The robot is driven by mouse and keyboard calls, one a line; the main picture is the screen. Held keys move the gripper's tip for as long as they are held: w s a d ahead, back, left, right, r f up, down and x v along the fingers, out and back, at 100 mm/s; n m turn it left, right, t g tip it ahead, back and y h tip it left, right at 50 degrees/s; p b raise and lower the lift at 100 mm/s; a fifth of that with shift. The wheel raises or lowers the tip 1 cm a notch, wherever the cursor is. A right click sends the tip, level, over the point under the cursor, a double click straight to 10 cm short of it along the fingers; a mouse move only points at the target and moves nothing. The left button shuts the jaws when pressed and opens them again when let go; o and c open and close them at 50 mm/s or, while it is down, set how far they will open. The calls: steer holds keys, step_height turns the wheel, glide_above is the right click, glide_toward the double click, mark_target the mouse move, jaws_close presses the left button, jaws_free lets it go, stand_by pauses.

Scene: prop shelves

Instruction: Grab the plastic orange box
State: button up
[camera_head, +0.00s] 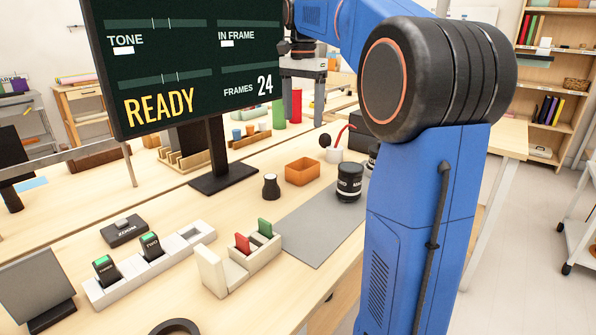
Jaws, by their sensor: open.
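The orange plastic box (302,172) is a small open-topped bin. It stands upright on the light wooden table, right of the black monitor stand and at the back left of the grey mat. My gripper (303,88) is at the top centre, beyond the box and above the far part of the table. Its grey jaws point down and are open, and the box is not between them. My blue arm covers part of the right side of the view and part of the gripper's upper end.
A large monitor (190,55) on a stand (222,165) rises left of the box. A small dark jar (271,187) stands to its left front, and a black lens (349,182) to its right. A white cup (334,155) is behind. The grey mat (315,222) is mostly clear.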

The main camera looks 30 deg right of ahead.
glide_toward(303, 165)
steer(key=s+a+f, duration=0.2)
steer(key=s, duration=0.1)
steer(key=s+a, duration=0.1)
steer(key=shift+s+f, duration=0.15)
steer(key=shift+f, duration=0.25)
steer(key=shift+d+f, duration=0.2)
steer(key=shift+f, duration=2.4)
steer(key=c, duration=1.2)
steer(key=shift+o, duration=0.2)
steer(key=shift+r, duration=0.15)
